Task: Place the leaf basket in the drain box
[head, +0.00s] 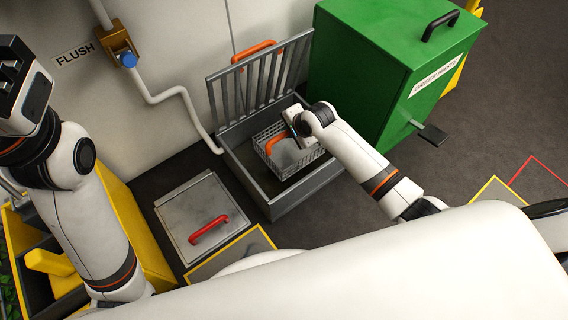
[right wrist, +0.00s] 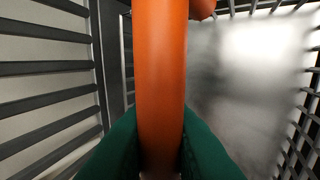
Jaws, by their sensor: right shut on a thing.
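The leaf basket (head: 284,150) is a grey wire basket with an orange handle (head: 275,141). It is inside the open drain box (head: 283,203), a grey box on the floor whose slatted lid (head: 258,85) stands raised at the back. Whether the basket touches the box floor I cannot tell. My right gripper (head: 292,128) is at the handle. In the right wrist view its green fingers (right wrist: 160,165) are shut on the orange handle (right wrist: 161,70), with basket mesh at the right. My left gripper (head: 12,75) is raised at the far left, away from the basket; its jaw opening is unclear.
A green bin (head: 365,80) with a pedal stands right of the drain box. A metal floor hatch (head: 190,205) with a red handle lies to its left. A white pipe (head: 170,95) runs down the wall behind. A yellow-edged container (head: 30,240) is at lower left.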

